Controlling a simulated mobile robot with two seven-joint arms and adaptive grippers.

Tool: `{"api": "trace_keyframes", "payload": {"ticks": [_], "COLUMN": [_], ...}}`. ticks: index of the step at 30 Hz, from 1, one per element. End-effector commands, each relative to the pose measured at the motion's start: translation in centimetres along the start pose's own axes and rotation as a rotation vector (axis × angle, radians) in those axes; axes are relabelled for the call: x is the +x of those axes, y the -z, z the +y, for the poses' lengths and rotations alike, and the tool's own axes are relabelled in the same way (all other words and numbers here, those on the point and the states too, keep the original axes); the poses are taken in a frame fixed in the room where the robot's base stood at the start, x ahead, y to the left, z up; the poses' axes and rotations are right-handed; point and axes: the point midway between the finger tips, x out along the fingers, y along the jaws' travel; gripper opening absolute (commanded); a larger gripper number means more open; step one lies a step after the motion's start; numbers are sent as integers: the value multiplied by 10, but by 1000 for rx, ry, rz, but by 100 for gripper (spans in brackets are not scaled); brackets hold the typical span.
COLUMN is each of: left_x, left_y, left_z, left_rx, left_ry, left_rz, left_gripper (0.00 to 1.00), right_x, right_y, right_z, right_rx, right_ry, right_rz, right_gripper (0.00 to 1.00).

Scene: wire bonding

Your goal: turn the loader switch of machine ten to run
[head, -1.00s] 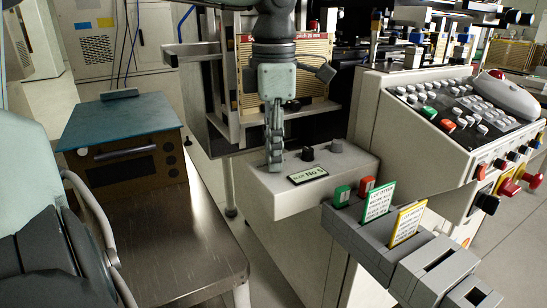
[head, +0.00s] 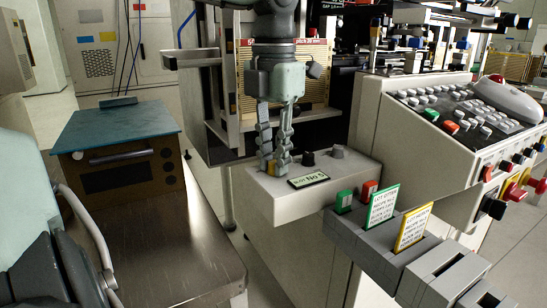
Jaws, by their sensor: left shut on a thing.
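The light grey switch box (head: 335,200) stands at the middle, on the front of the machine. On its top are a black knob (head: 308,157), a grey knob (head: 337,151) and a label (head: 308,180) that seems to read "No 5". My left gripper (head: 275,168) points down at the left end of the box top, left of the black knob. Its fingers are closed on a small switch there, which they mostly hide. Which way that switch points cannot be told. My right gripper is out of view.
Green (head: 344,200) and red (head: 369,192) buttons and grey slots with a green-edged card (head: 382,205) and a yellow-edged card (head: 413,226) lie right of the box. A sloped control panel (head: 455,110) stands beyond. A metal table (head: 170,250) holds a teal-topped oven (head: 117,130) at left.

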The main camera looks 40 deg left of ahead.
Motion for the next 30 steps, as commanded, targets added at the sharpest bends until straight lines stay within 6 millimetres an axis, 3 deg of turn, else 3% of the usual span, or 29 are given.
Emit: {"api": "trace_keyframes", "payload": {"ticks": [15, 16, 21, 30], "left_x": [-1, -1, -1, -2], "left_y": [-1, -1, -1, 0], "left_z": [0, 0, 0, 0], "left_rx": [-20, -20, -19, -19], "left_ry": [0, 0, 0, 0], "left_rz": [-4, -4, -3, -2], "left_gripper": [0, 20, 40, 40], "right_x": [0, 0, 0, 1], "right_y": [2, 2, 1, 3], "right_z": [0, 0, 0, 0], "right_rx": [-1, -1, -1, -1], "right_ry": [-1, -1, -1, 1], "right_rz": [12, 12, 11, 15], "right_gripper": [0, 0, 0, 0]}}
